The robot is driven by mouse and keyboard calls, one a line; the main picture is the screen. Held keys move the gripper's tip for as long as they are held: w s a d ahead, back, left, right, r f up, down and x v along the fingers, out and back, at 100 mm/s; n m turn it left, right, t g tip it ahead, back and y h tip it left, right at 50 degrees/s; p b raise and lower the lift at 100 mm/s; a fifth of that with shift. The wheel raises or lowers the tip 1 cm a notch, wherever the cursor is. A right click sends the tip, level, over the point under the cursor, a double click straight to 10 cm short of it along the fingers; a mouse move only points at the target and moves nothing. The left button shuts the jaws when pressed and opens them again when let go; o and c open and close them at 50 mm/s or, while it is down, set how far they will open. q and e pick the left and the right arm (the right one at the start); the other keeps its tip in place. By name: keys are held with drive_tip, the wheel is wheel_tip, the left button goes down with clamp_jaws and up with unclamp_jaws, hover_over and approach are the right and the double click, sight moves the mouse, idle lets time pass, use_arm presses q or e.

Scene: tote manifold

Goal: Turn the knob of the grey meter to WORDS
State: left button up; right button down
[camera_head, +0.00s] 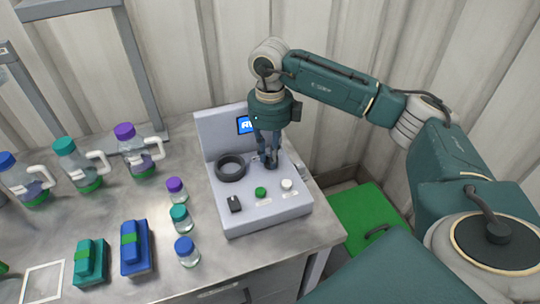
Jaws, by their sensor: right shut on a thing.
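The grey meter (262,214) stands at the right end of the metal table. It has a small blue screen (244,125), partly hidden by my gripper, with white letters that I cannot fully read. On its top are a dark ring (231,168), a black switch (234,204), a green button (260,192) and a white button (287,184). My right gripper (270,160) points down at the meter and is shut on a dark knob (272,162), which its fingers mostly hide. The word setting cannot be read. My left gripper is not in view.
Small capped bottles (180,217) stand close to the meter's left side. Larger handled bottles (139,155) stand farther left, and a blue box (135,252) and a teal box (90,264) lie in front. A green-lidded bin (362,215) is right of the table. A corrugated wall is behind.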

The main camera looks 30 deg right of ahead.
drive_tip(key=shift+r, duration=0.1)
drive_tip(key=c, duration=1.6)
unclamp_jaws()
wheel_tip(320, 180, up, 12)
